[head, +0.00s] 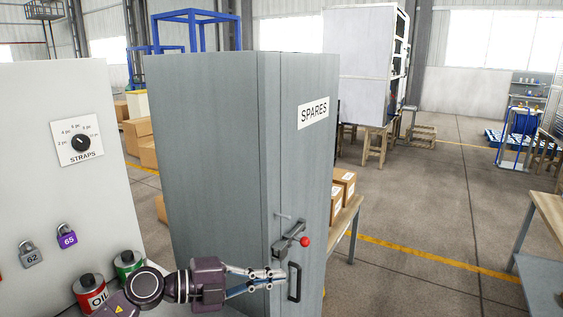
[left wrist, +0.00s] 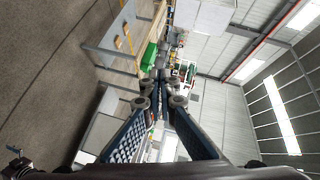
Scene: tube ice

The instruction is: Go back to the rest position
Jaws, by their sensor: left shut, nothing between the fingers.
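My left gripper (head: 278,278) reaches in from the lower left of the head view, in front of the grey SPARES cabinet (head: 210,150). Its fingers are closed together with nothing between them. In the left wrist view the fingertips (left wrist: 160,78) meet, with open hall beyond them. In the head view the fingertips overlap the cabinet door near the black handle (head: 294,282); I cannot tell whether they touch it. A latch with a red knob (head: 304,241) sits just above on the door. The door looks closed. My right gripper is not in view.
At left, a pale panel (head: 60,180) carries a STRAPS dial (head: 80,143) and two padlocks, grey (head: 31,253) and purple (head: 67,236). A red OIL can (head: 92,293) and a green can (head: 128,264) stand close to my left arm. Open floor (head: 420,210) lies right of the cabinet.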

